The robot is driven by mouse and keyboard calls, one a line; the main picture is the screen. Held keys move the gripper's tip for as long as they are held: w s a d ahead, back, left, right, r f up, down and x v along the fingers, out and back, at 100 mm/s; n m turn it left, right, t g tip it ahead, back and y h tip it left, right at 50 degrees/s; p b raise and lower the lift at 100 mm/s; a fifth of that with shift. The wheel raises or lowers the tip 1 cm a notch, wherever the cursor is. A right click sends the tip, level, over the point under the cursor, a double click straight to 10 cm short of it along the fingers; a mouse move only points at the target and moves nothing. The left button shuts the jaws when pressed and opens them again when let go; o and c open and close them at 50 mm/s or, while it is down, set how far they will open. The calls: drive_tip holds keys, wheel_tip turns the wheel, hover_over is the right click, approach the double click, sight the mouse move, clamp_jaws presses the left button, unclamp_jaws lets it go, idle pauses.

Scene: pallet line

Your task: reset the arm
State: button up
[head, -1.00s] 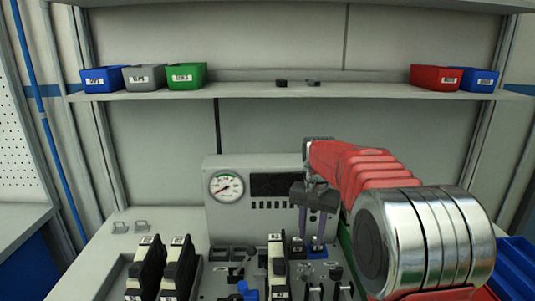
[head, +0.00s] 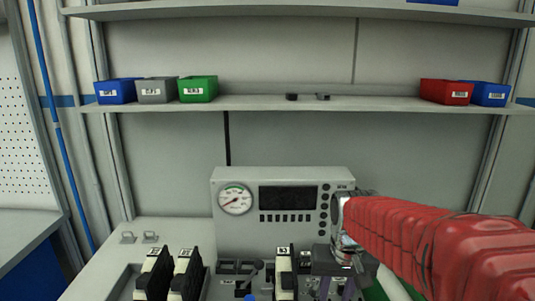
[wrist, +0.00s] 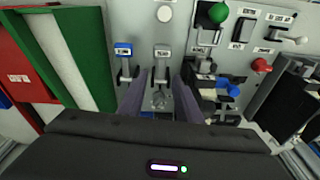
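My red arm (head: 420,235) reaches in from the right of the head view, with its dark gripper (head: 338,285) low over the control panel. The fingertips are cut off by the bottom edge there. In the wrist view my gripper (wrist: 162,105) has its two purple fingers apart, with a gap between them. A labelled grey switch (wrist: 162,60) on the panel shows beyond the gap. I cannot tell whether the fingers touch anything; nothing is clearly held between them.
A grey console with a gauge (head: 235,199) and dark screen (head: 287,198) stands behind the gripper. Black-and-white modules (head: 187,274) stand at left. Blue, grey, green and red bins line the shelf (head: 270,102). In the wrist view, a blue-labelled switch (wrist: 124,58) and red knob (wrist: 261,65) flank the gripper.

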drive_tip(key=s+r+n+t, duration=0.1)
drive_tip(key=s+r+t, duration=0.2)
drive_tip(key=s, duration=1.3)
drive_tip(key=shift+d+r+t, duration=0.2)
drive_tip(key=shift+r+t, duration=0.2)
drive_tip(key=shift+r, duration=0.25)
drive_tip(key=shift+c, duration=0.4)
